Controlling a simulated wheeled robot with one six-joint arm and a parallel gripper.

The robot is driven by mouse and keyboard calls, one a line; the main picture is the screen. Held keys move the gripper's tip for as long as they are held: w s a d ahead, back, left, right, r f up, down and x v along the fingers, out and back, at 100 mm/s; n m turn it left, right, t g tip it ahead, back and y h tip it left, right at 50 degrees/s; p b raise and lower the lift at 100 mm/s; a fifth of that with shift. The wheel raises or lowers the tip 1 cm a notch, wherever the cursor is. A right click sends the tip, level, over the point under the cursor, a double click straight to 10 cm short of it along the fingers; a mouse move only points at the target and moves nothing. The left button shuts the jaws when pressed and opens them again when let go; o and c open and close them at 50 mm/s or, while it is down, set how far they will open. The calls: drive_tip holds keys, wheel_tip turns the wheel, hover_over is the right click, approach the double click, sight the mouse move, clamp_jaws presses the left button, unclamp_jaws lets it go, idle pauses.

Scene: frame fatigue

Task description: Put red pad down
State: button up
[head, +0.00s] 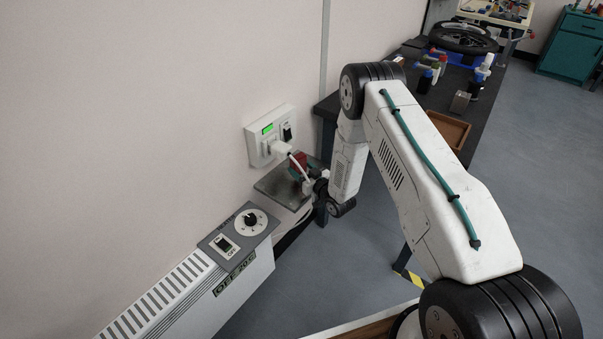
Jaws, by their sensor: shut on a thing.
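The red pad (299,160) is a small red patch at the end of my arm, over the grey metal shelf (268,186) on the wall. My gripper (304,174) is small in the head view and shut on the red pad. My wrist and a white cable partly cover the pad. I cannot tell whether the pad touches the shelf or hangs just above it.
A white wall socket box (270,133) with a green display and a plugged-in white plug (281,149) is just above the shelf. A white heater (190,290) with a dial stands below left. A dark workbench (487,108) with bottles and a wooden tray (450,131) is behind my arm.

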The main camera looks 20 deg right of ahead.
drive_tip(key=shift+f, duration=0.9)
drive_tip(key=o, duration=1)
drive_tip(key=shift+f, duration=0.1)
drive_tip(key=shift+o, duration=0.2)
